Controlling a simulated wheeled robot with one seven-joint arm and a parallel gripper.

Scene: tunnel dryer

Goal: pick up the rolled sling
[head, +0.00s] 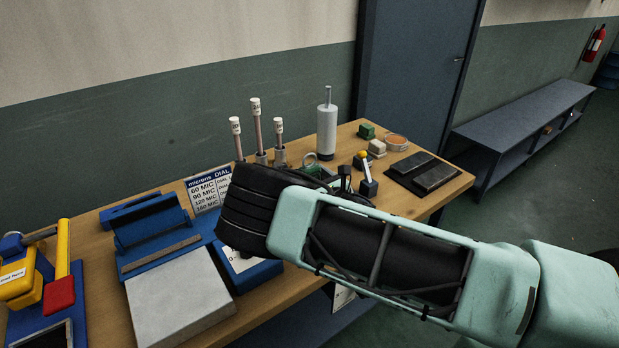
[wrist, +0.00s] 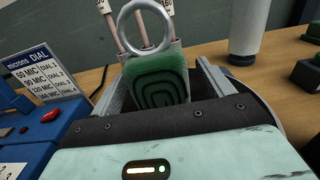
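The rolled sling (wrist: 160,82) is a green coil with a spiral pattern on its near face and a metal ring standing up at its top. In the wrist view it sits just beyond my gripper (wrist: 160,70), between the two grey fingers. The fingers are apart, with a visible gap on the right side. I cannot tell whether the left finger touches it. In the head view only a small green part of the sling (head: 312,170) and its ring show behind my wrist.
Several capped rods (head: 257,130) and a white cylinder (head: 327,125) stand behind the sling. To the right are a green block (head: 366,131), a yellow-knobbed lever (head: 367,175) and dark plates (head: 437,177). A blue device (head: 150,232) and dial sign (head: 207,189) are left.

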